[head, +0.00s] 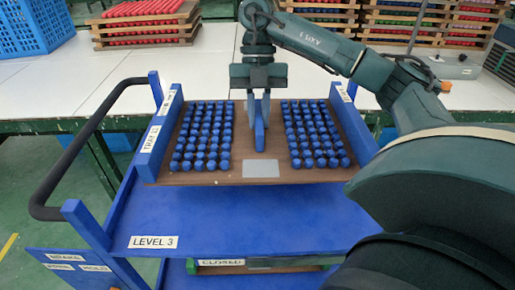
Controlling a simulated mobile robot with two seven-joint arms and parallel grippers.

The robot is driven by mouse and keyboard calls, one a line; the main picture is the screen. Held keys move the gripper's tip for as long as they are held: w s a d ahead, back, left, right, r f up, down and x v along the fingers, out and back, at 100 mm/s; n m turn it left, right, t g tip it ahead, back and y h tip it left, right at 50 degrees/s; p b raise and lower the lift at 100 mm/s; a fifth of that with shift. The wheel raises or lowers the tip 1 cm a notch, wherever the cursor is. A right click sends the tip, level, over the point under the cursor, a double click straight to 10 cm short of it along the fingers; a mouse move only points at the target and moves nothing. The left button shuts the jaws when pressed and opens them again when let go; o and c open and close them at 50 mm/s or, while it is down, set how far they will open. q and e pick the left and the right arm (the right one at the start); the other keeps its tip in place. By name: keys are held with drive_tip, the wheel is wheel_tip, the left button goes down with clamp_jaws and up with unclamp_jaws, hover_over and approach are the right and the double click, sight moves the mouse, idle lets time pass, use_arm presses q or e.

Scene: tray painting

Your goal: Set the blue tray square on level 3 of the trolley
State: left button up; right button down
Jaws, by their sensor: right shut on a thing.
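The blue tray (218,180) has a brown base, blue side walls and two blocks of blue pieces in rows, with a bare strip between them. My right gripper (259,108) is above the tray's middle, shut on its upright blue handle (260,138). The tray is over level 3 (230,222) of the trolley, toward the back, with blue shelf showing in front of it. It looks roughly level; I cannot tell whether its underside touches the shelf. My left gripper is not in view.
The trolley has a black push handle (88,130) at left and corner posts. A lower level with a "CLOSED" label (222,262) shows below. Behind is a white table (110,68) with a blue crate (30,25) and stacked trays of red pieces (145,28).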

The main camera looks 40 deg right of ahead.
sight(258, 105)
drive_tip(key=shift+f, duration=3.95)
drive_tip(key=c, duration=1.4)
unclamp_jaws()
drive_tip(key=shift+f, duration=0.15)
drive_tip(key=p+v, duration=0.3)
drive_tip(key=v, duration=0.8)
drive_tip(key=shift+s+a, duration=0.1)
drive_tip(key=shift+s, duration=0.05)
drive_tip(key=shift+w+r, duration=0.2)
drive_tip(key=shift+r, duration=0.4)
